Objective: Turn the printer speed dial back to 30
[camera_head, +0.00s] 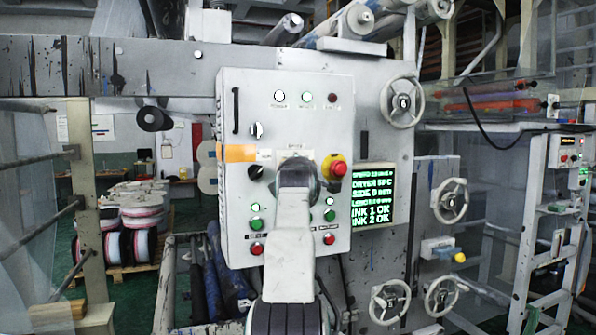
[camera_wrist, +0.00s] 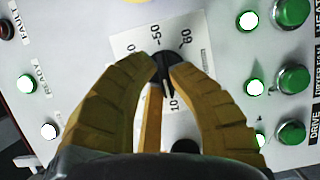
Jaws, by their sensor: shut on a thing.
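The speed dial (camera_wrist: 167,68) is a black knob on a white scale plate (camera_wrist: 132,40) in the wrist view. The marks 50, 60 and 10 show around it; the 30 mark cannot be made out. A pale line shows on the knob, but which mark it points at is unclear. My gripper (camera_wrist: 165,72) is shut on the knob, with a tan finger on either side. In the head view my gripper (camera_head: 297,172) is up against the grey control panel (camera_head: 335,105) and hides the dial.
A red emergency stop (camera_head: 337,168) sits close to the right of my gripper. Green buttons (camera_wrist: 292,80) and lamps are near the fingers. A green-text display (camera_head: 373,197) right of the panel has a top speed line too blurred to read surely.

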